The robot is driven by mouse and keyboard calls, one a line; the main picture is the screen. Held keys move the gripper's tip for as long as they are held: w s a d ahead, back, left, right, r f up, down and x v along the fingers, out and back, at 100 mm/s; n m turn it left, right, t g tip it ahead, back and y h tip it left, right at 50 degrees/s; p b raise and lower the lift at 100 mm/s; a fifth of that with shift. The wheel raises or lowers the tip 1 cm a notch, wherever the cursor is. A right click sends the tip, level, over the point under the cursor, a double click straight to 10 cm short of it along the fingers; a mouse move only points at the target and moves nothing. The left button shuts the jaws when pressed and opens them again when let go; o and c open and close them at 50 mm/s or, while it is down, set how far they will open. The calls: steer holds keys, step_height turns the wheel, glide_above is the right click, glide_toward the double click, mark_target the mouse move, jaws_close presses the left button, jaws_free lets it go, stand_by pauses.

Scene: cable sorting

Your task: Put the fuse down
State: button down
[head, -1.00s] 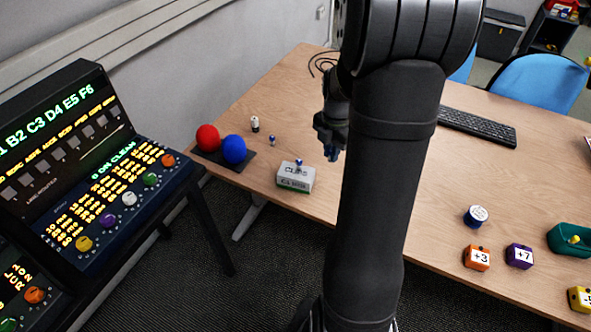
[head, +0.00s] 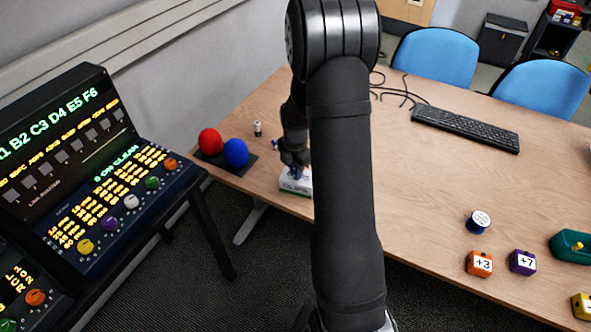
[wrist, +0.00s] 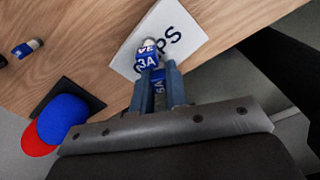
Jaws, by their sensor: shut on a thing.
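My gripper (head: 294,166) is over the white box lettered CLIPS (head: 288,184) near the table's left front edge. In the wrist view the gripper (wrist: 159,70) is shut on a blue fuse (wrist: 147,60) with a metal cap and a 3A label. It overlaps the edge of the white box (wrist: 185,40). A second, smaller 3A label shows between the fingers; I cannot tell if it is another fuse. The fingers hide the contact between fuse and box. Another small blue fuse (wrist: 27,48) is on the table to the left.
A red ball (head: 210,142) and a blue ball (head: 236,152) sit on a dark mat at the left edge. Orange (head: 479,263) and purple (head: 522,262) blocks, a blue spool (head: 478,222) and a keyboard (head: 465,129) are right.

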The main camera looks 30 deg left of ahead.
steer(key=shift+f, duration=0.15)
steer(key=c, duration=1.4)
jaws_free()
steer(key=shift+c, duration=0.2)
step_height(320, 180, up, 12)
step_height(320, 180, down, 12)
steer(key=shift+f, duration=0.1)
steer(key=shift+r, duration=1.7)
